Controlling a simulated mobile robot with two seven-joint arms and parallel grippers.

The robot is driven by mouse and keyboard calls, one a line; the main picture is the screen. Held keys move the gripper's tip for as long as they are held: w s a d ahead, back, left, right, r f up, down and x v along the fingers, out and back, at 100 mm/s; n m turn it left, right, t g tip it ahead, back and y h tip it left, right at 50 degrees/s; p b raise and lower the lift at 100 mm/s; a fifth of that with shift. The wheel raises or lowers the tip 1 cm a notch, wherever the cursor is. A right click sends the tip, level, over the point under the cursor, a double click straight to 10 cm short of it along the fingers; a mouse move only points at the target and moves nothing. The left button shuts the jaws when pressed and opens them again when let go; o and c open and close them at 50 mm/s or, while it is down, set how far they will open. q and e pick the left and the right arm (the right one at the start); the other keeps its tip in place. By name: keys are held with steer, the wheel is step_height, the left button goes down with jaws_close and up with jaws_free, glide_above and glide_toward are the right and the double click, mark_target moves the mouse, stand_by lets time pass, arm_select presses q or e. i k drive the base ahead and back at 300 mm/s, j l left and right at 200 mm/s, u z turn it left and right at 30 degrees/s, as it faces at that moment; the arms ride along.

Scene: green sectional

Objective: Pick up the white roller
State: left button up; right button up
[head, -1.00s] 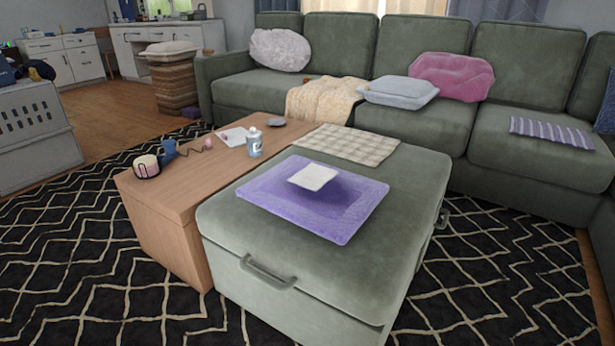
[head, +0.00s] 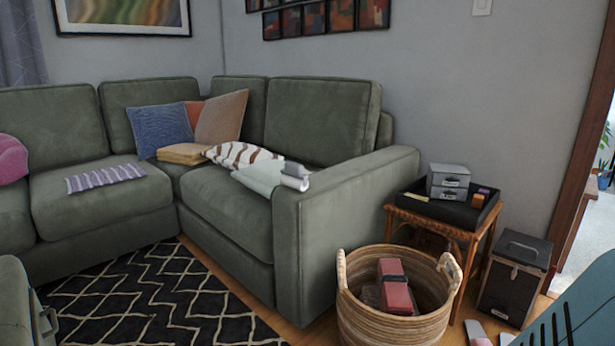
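A pale grey-white rolled shape (head: 295,175) lies on the right seat of the green sectional, close to the armrest. It may be the white roller, but it is too small to tell for sure. It rests at the end of a white cloth (head: 258,178), beside a brown-and-white striped cloth (head: 238,154). Neither of my grippers is in the head view.
A wicker basket (head: 350,322) holding reddish items stands before the sofa's armrest (head: 350,190). A side table (head: 432,222) with a black tray and grey boxes, a black box (head: 514,278) and a teal slotted object (head: 585,310) are at right. The patterned rug (head: 165,295) is open.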

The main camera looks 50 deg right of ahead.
mark_target(293, 176)
steer(key=z, duration=1.45)
